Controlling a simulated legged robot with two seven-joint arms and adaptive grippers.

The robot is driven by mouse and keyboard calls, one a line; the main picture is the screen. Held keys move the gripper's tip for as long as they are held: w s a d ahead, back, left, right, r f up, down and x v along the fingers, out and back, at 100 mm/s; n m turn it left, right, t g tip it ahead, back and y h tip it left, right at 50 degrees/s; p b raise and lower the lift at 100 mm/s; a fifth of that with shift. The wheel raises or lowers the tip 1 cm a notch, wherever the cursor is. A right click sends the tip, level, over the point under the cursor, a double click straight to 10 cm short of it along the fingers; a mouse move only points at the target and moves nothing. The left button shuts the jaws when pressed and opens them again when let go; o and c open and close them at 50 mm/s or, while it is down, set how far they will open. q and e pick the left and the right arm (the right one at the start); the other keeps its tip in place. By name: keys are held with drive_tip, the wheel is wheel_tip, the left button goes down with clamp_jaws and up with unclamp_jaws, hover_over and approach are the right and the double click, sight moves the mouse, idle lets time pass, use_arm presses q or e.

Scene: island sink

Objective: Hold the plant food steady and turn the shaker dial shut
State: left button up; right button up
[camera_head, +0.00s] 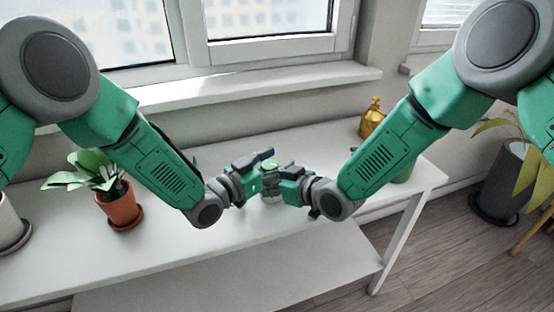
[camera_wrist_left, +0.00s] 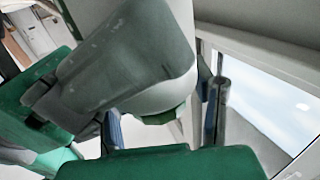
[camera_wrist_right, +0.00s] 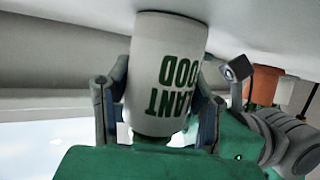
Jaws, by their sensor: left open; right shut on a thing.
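The white plant food shaker (camera_wrist_right: 163,75), with green lettering, appears upside down in the right wrist view. My right gripper (camera_wrist_right: 158,108) is shut on its sides, one finger on each side. In the head view the shaker (camera_head: 271,198) stands near the middle of the white bench, mostly hidden by both grippers, with its green dial (camera_head: 270,164) on top. My left gripper (camera_head: 258,172) is open beside the dial. In the left wrist view the dial (camera_wrist_left: 165,116) shows between its fingers; I cannot tell whether they touch it. The right gripper covers much of the shaker there.
A potted plant in a terracotta pot (camera_head: 121,208) stands on the bench (camera_head: 190,270) to the left. A golden bottle (camera_head: 372,118) stands at the back right, with a green pot (camera_head: 403,168) partly behind my right arm. The bench front is clear.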

use_arm(q)
clamp_jaws()
use_arm(e)
drive_tip(key=shift+d, duration=0.1)
drive_tip(key=shift+w+d, duration=0.1)
idle(0.4)
use_arm(q)
drive_tip(key=m+g+h, duration=0.1)
drive_tip(key=g, duration=0.1)
drive_tip(key=m+g+h, duration=0.1)
drive_tip(key=m+g, duration=0.1)
drive_tip(key=m+g+h, duration=0.1)
drive_tip(key=g, duration=0.1)
drive_tip(key=shift+s+d+m+g+h, duration=0.1)
drive_tip(key=shift+s+m+g+h, duration=0.2)
drive_tip(key=shift+m, duration=0.1)
use_arm(e)
drive_tip(key=shift+w+d, duration=0.1)
use_arm(q)
drive_tip(key=shift+s+f+m+g+h, duration=0.1)
drive_tip(key=shift+s+m+g+h, duration=0.1)
drive_tip(key=shift+m+g, duration=1.3)
drive_tip(key=shift+s+m+g+h, duration=0.2)
drive_tip(key=shift+m+g, duration=0.7)
drive_tip(key=shift+g, duration=1.1)
drive_tip(key=shift+s+g, duration=0.1)
drive_tip(key=shift+g, duration=0.3)
